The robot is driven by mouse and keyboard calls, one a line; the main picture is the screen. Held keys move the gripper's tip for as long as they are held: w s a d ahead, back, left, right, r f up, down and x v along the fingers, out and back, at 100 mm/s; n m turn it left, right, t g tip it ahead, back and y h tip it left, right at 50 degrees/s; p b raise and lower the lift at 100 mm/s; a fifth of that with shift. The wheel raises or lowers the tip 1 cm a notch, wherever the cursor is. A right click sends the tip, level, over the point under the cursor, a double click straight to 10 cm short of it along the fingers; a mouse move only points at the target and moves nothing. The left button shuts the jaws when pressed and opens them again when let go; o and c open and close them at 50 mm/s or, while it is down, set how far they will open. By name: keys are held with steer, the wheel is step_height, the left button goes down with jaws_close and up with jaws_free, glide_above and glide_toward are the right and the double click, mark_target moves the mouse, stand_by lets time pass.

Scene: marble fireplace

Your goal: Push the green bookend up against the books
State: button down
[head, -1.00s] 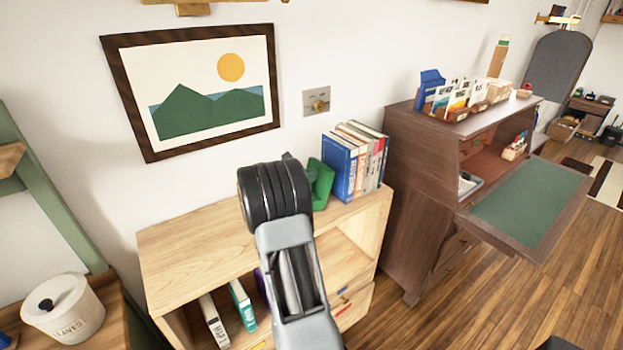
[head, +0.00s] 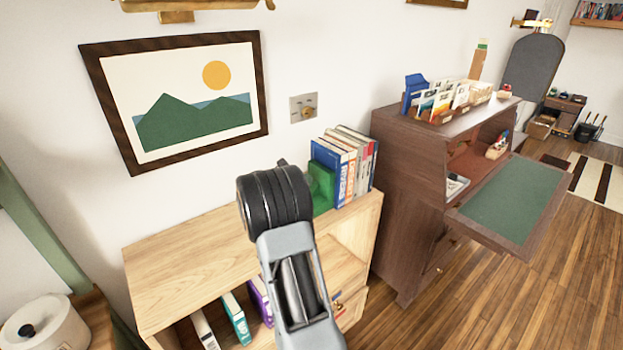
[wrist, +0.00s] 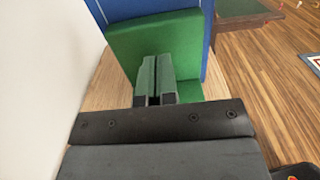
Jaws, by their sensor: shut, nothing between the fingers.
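The green bookend (head: 321,187) stands upright on top of the light wood bookcase, at the left end of a row of books (head: 346,166). In the wrist view the bookend (wrist: 180,40) stands in front of a blue book (wrist: 150,8), with its plate close against or touching it; I cannot tell which. My gripper (wrist: 154,98) is shut and empty, with its fingertips in front of the bookend's upright plate, touching it or very near. In the head view my arm hides the gripper and part of the bookend.
The light wood bookcase (head: 190,262) has a bare top to the left, with binders on the shelf below. The wall is close behind. A dark wooden desk (head: 405,185) with a lowered green flap (head: 512,205) stands to the right. A white canister (head: 50,328) is at lower left.

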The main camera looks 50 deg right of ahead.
steer(key=w+a+b, duration=0.1)
steer(key=w+a, duration=0.1)
steer(key=a, duration=0.8)
steer(key=shift+a, duration=0.35)
steer(key=s+a+m+t+y+p, duration=0.1)
steer(key=s+a+m+t+y, duration=0.1)
steer(key=s+a+m+y, duration=0.3)
steer(key=s+a+m+t+y+p, duration=0.1)
steer(key=s+a+m+y, duration=0.4)
steer(key=a, duration=0.8)
steer(key=s+a+m+t+y+p, duration=0.1)
steer(key=s+a+m+t+y, duration=0.2)
steer(key=s+a+m+y, duration=0.2)
steer(key=a+y, duration=0.2)
steer(key=a, duration=0.1)
steer(key=shift+s+a+r+t+p, duration=0.2)
steer(key=shift+a+r+t+p, duration=0.1)
steer(key=shift+a+r+t, duration=0.1)
